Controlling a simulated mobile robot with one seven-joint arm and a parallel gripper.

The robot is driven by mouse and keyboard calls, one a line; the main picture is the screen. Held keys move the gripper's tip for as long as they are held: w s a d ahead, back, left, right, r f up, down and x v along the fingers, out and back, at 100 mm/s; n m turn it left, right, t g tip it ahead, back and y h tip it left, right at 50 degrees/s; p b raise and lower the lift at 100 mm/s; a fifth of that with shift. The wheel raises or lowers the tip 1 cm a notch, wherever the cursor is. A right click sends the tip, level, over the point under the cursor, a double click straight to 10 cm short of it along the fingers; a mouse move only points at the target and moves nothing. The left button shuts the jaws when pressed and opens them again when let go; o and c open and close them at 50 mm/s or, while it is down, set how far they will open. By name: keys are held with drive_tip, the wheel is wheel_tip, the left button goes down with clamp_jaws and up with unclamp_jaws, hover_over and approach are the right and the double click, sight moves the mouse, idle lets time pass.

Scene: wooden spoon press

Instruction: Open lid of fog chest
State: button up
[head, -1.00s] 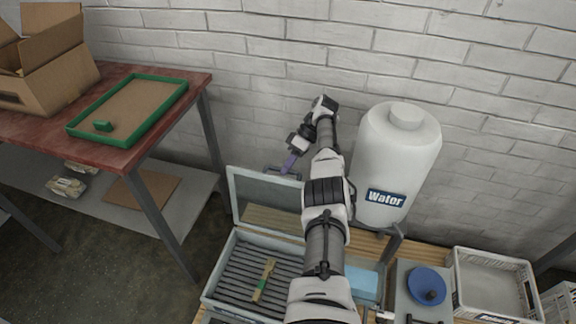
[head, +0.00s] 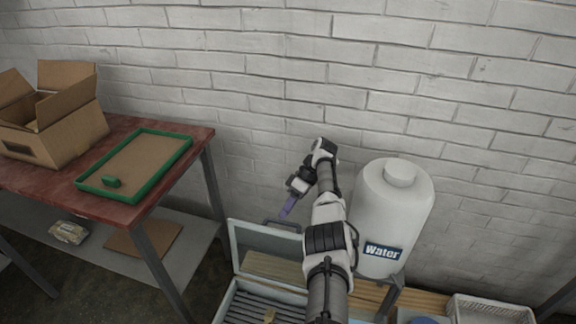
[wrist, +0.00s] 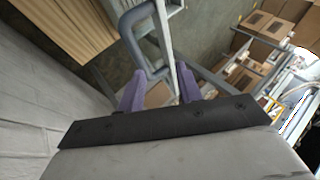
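The fog chest (head: 232,297) is a pale grey-blue box at the bottom of the head view, with dark slats inside. Its lid (head: 234,240), a pale frame around a dark panel, stands raised at the back. A grey handle (head: 275,223) is on the lid's top edge and shows as a loop in the wrist view (wrist: 130,38). My gripper (head: 286,211) has purple fingers and is just above the handle and lid edge. In the wrist view the fingers (wrist: 160,72) are apart, with the handle just beyond them. I cannot tell if they touch it.
A white water tank (head: 392,215) stands right of my arm against the brick wall. A red-topped table (head: 75,188) at left carries a green-rimmed tray (head: 160,177) and a cardboard box (head: 60,135). A white crate (head: 490,308) is at lower right.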

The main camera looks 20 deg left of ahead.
wheel_tip(320, 180, up, 14)
drive_tip(key=p, duration=1)
drive_tip(key=shift+r+p, duration=0.2)
drive_tip(key=shift+p, duration=0.1)
